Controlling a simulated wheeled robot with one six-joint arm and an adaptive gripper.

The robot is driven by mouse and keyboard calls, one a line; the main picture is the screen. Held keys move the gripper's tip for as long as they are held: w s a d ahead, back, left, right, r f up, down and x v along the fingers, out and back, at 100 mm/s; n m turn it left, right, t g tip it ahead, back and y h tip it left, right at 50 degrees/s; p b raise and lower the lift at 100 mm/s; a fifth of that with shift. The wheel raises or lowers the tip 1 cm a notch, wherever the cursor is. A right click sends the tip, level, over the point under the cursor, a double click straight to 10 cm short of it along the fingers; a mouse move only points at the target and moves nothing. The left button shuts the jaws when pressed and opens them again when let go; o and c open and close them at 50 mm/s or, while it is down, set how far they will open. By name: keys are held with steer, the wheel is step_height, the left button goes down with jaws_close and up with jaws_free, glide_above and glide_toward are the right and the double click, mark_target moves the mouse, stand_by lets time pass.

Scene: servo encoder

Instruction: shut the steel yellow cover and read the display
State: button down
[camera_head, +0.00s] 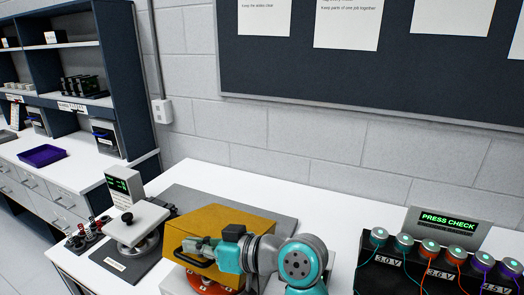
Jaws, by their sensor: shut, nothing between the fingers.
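The yellow cover (212,222) is at the centre of the white table, with a black bar handle on its left front side. An orange-red round part (207,283) shows below the cover's front edge. Whether the cover is fully down I cannot tell. My gripper (190,248) is shut with nothing in it, in front of the cover close to the handle; whether it touches is unclear. My arm hides part of the cover's front right. A display (447,221) at the right reads "PRESS CHECK" in green. A smaller green display (118,184) stands at the left, its text too small to read.
A bench device with a pale top plate (137,222) and black knob stands left of the cover. Small dark red and black parts (85,234) lie farther left. Voltage-labelled terminal blocks (435,270) with wires stand at the right. White table behind the cover is clear.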

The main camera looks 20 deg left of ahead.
mark_target(190, 268)
steer(key=shift+s+f, duration=0.7)
steer(key=shift+f, duration=0.3)
steer(key=shift+s+f, duration=0.65)
steer(key=shift+f, duration=0.35)
